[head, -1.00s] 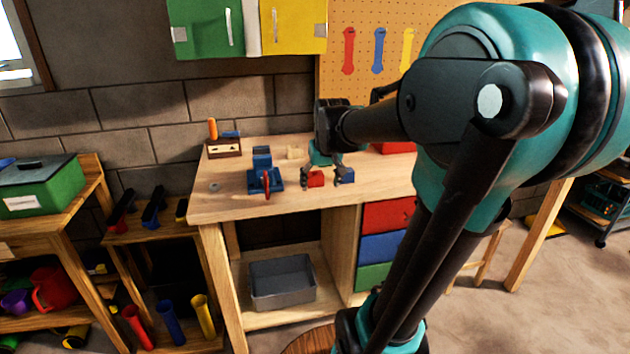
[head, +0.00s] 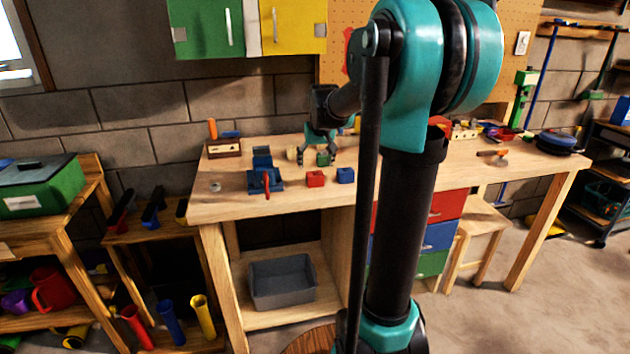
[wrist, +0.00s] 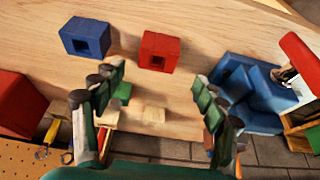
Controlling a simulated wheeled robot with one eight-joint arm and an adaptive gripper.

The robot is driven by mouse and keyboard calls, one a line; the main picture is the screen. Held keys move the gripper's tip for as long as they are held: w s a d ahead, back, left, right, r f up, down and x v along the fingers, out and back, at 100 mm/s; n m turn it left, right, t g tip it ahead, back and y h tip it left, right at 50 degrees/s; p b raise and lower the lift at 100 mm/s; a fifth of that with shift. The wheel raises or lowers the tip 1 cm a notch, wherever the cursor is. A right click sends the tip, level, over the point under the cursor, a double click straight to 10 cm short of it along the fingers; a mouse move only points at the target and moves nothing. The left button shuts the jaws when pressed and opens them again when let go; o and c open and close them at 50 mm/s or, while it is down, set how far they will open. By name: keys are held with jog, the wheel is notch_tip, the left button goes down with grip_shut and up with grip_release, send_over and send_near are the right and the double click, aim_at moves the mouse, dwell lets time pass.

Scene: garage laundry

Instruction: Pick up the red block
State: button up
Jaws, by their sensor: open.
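The red block (head: 315,179) sits on the wooden workbench (head: 225,206) near its front edge, with a square hole in its side. It also shows in the wrist view (wrist: 159,51), ahead of my fingertips. My gripper (head: 318,160) is open and empty, farther back over the bench than the red block and apart from it. A blue block (head: 345,175) stands just right of the red one in the head view. A green block (head: 323,159) is near my fingers, partly hidden by one in the wrist view. A plain wooden block (wrist: 154,114) lies close by.
A blue vise (head: 264,176) with a red handle stands left of the red block. A wooden tool holder (head: 224,149) stands at the back left. A larger red object (wrist: 18,103) shows at the wrist view's left edge.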

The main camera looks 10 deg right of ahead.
aim_at(315, 175)
jog(key=shift+d+x, duration=0.2)
jog(key=shift+x, duration=3.35)
jog(key=shift+s, duration=0.1)
jog(key=c, duration=1.2)
jog(key=shift+r, duration=0.1)
jog(key=shift+c, duration=0.2)
